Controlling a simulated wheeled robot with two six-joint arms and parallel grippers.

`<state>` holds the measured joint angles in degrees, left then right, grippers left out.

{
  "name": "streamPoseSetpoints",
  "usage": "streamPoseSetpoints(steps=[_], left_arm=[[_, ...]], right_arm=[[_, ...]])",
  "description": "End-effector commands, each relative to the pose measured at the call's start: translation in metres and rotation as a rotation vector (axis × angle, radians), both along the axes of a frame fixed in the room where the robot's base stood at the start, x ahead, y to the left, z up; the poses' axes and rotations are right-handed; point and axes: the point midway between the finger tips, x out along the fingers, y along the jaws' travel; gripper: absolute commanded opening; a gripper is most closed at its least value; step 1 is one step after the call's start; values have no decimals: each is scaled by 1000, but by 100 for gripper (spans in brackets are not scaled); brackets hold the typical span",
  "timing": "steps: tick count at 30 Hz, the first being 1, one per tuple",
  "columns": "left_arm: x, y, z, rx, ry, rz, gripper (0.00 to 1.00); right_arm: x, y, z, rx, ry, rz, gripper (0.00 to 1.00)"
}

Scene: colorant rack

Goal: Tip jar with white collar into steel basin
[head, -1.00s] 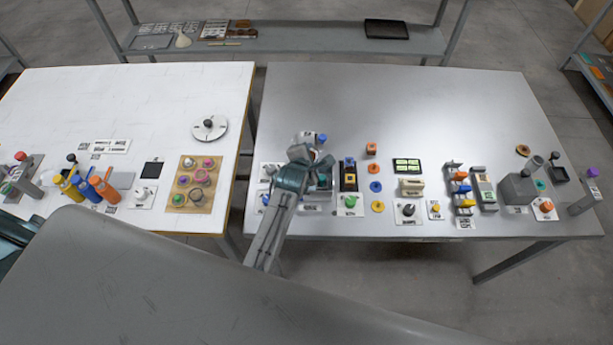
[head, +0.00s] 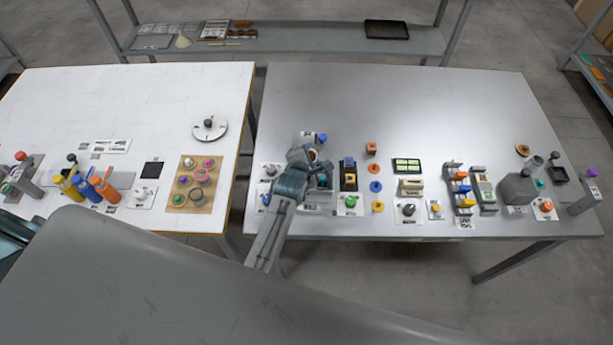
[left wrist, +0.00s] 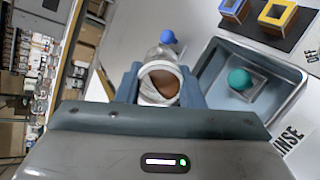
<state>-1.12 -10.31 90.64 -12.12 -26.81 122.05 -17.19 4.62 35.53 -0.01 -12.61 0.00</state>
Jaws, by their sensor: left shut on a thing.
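The jar with the white collar (left wrist: 160,100) is between the fingers of my left gripper (left wrist: 160,88), which is shut on it. Its mouth faces the wrist camera and brown contents show inside. In the head view my left gripper (head: 310,157) is over the left part of the grey table, and the jar mouth shows small there. The steel basin (left wrist: 206,73) is just right of the jar in the left wrist view, with a teal ball (left wrist: 240,79) inside. In the head view the gripper partly hides the basin (head: 325,184). My right gripper is not in view.
A blue knob (left wrist: 168,37) stands just beyond the jar. A black holder with blue and yellow square pieces (head: 348,175) is right of the basin. A green knob (head: 351,201) is nearer the front edge. The back of the grey table (head: 400,100) is clear.

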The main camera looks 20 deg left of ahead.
Motion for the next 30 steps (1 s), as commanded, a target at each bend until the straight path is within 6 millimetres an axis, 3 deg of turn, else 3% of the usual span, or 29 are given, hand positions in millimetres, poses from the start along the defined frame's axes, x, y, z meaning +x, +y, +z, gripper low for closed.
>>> streamPoseSetpoints(steps=[30], left_arm=[[-2,0,1,2,-103,0,12]], right_arm=[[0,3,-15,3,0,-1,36]])
